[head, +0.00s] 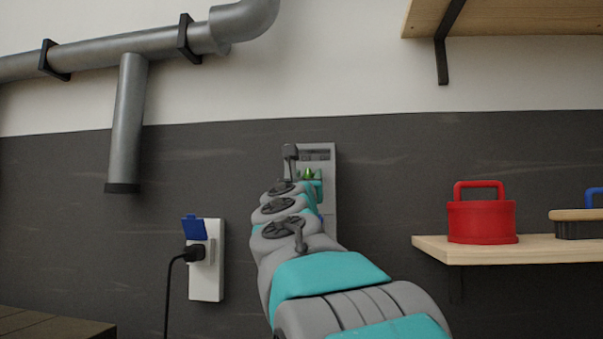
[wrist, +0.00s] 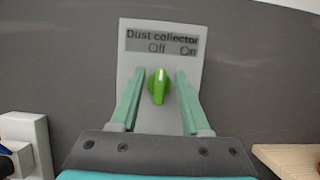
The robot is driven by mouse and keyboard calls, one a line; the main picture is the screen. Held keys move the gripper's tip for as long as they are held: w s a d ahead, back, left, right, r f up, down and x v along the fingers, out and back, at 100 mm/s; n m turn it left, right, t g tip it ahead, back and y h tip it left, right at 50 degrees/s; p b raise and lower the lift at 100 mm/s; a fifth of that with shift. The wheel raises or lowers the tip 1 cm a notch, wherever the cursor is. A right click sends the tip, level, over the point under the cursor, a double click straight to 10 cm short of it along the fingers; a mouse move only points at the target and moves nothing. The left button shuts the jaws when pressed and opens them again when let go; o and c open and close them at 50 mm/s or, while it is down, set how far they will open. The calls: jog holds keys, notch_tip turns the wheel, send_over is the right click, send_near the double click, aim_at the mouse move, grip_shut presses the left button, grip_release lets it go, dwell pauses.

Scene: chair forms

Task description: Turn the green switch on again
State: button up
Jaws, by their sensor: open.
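The green switch (wrist: 158,88) is a rotary knob on a grey panel (wrist: 160,28) labelled "Dust collector", with "Off" and "On" printed above it. Its white mark points almost straight up, towards "Off". My gripper (wrist: 160,75) is open, with one teal finger on each side of the knob and a gap on both sides in the wrist view. In the head view, the green switch (head: 308,173) shows just past my wrist, and my arm hides the lower part of the panel (head: 329,160).
A white socket box (head: 207,285) with a blue lid and a black plug is on the wall to the left. A wooden shelf (head: 500,251) at the right holds a red canister (head: 482,221) and a brush (head: 580,224). Grey pipes (head: 128,110) run along the upper left.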

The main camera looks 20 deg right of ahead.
jog(key=shift+w+d+r, duration=0.1)
grip_shut()
dwell(0.4)
